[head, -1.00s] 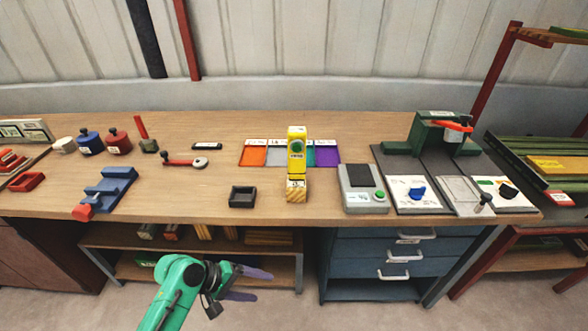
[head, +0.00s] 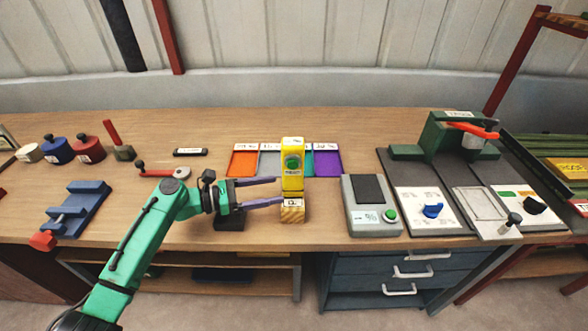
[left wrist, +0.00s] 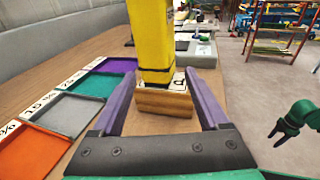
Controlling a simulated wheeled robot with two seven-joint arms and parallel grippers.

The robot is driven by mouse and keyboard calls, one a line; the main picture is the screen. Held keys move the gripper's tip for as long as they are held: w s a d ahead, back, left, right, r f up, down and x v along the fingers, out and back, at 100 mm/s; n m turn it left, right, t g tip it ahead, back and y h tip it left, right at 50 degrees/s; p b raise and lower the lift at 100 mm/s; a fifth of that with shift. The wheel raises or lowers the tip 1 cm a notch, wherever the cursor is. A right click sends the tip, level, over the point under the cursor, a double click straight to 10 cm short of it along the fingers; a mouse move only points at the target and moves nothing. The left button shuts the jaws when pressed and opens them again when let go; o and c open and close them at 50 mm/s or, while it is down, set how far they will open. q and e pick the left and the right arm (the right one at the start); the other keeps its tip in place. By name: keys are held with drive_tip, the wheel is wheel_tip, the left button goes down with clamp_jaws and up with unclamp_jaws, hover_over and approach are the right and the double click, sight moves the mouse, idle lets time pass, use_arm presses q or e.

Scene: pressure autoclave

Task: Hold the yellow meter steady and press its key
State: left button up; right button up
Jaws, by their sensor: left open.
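The yellow meter (head: 292,183) stands upright on a small wooden block (head: 292,214) near the front of the bench. Its round green key (head: 292,163) faces me. My left gripper (head: 280,191) is open at the meter's left side, its purple fingers pointing at the meter's lower part. In the left wrist view the meter (left wrist: 153,40) and block (left wrist: 163,103) stand ahead, between the lines of the open fingers (left wrist: 157,88); contact cannot be told.
A black tray (head: 229,222) lies under my left gripper. Coloured trays (head: 327,163) lie behind the meter. A grey device with a green button (head: 372,205) stands to the right, beside panels with knobs (head: 430,211). A blue fixture (head: 75,210) is at the left.

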sight(289, 186)
use_arm(q)
drive_tip(key=x, duration=0.4)
drive_tip(key=shift+w+d+f, duration=0.1)
drive_tip(key=shift+w+d, duration=0.15)
drive_tip(key=shift+w, duration=0.05)
drive_tip(key=shift+d, duration=0.45)
drive_tip(key=c, duration=0.8)
use_arm(e)
drive_tip(key=shift+w, duration=0.8)
drive_tip(key=shift+s, duration=0.1)
clamp_jaws()
